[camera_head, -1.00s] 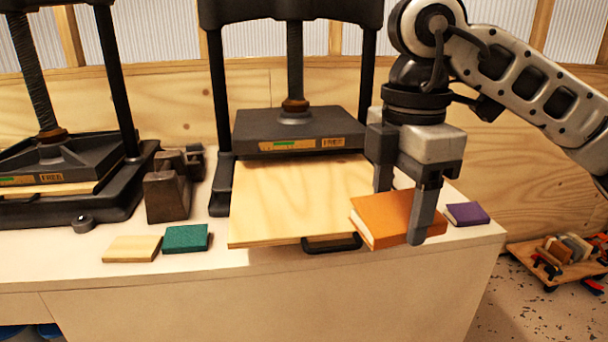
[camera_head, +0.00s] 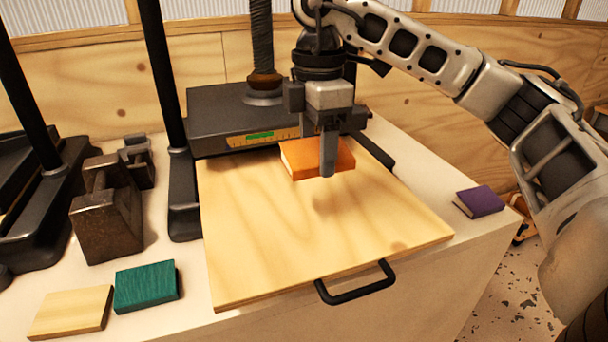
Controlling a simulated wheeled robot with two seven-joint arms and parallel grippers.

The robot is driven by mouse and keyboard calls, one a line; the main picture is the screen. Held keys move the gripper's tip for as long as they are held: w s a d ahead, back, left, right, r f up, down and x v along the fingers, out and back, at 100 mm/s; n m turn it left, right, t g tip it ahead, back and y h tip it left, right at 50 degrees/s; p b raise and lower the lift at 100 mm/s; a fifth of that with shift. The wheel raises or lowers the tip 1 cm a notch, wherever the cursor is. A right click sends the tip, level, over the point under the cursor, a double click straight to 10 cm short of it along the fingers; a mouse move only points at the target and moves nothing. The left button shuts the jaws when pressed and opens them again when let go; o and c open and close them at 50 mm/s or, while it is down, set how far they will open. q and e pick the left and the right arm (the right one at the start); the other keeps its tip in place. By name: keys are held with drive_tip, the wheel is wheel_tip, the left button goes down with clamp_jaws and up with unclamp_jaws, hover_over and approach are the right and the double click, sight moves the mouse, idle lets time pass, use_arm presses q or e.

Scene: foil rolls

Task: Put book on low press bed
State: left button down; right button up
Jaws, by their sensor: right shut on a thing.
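The orange book (camera_head: 302,162) is shut in my right gripper (camera_head: 324,160), with one finger seen on its near side. The book is over the back of the pale wooden press bed (camera_head: 270,235), close in front of the dark press plate (camera_head: 225,119). I cannot tell for sure whether the book touches the bed; shadows lie on the bed to its right and front. The bed has a black handle (camera_head: 356,284) at its front edge. The far finger is mostly hidden. My left gripper is not in view.
A green book (camera_head: 146,287) and a pale wooden block (camera_head: 70,313) lie at the front left. A purple book (camera_head: 479,202) lies at the right edge of the table. Dark metal weights (camera_head: 106,212) stand left of the press. The bed's front half is clear.

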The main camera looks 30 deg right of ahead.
hover_over(306, 192)
drive_tip(key=f, duration=0.5)
drive_tip(key=shift+s+a+f+p, duration=0.15)
drive_tip(key=shift+s+a+p, duration=0.05)
drive_tip(key=shift+s+p, duration=0.2)
drive_tip(key=f, duration=0.2)
drive_tip(key=f+p, duration=0.1)
drive_tip(key=shift+w+d+f, duration=0.15)
drive_tip(key=shift+w+f, duration=0.25)
drive_tip(key=shift+f, duration=0.35)
drive_tip(key=o, duration=1)
drive_tip(key=shift+r, duration=0.1)
wheel_tip(306, 192, up, 12)
drive_tip(key=b, duration=0.1)
drive_tip(key=shift+r, duration=0.2)
drive_tip(key=shift+s+f, duration=0.1)
